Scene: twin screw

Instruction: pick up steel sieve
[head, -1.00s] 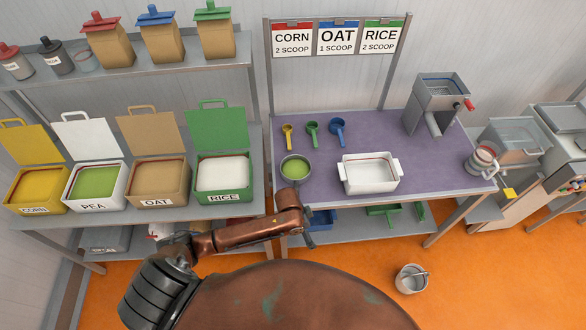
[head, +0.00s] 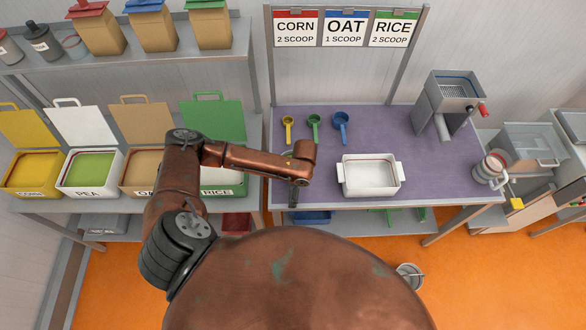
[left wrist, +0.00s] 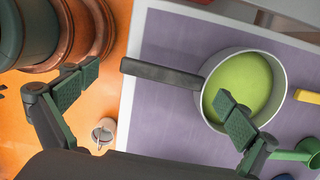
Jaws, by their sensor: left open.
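The steel sieve shows in the left wrist view as a round grey bowl with a green inside and a straight dark handle (left wrist: 160,74). It lies on the purple table mat, its handle pointing left. My left gripper (left wrist: 157,101) is open, with one finger on the left of the picture and the other overlapping the sieve's lower edge. The handle lies between the fingers in the picture; I see no grip on it. In the head view my left gripper (head: 293,195) is at the table's front left edge, and my arm hides most of the sieve. My right gripper is not in view.
A white tray (head: 369,176) stands right of the gripper. Yellow (head: 288,124), green (head: 314,122) and blue (head: 341,123) scoops lie behind. A steel machine (head: 448,100) stands at the back right. A bucket (head: 409,274) is on the orange floor.

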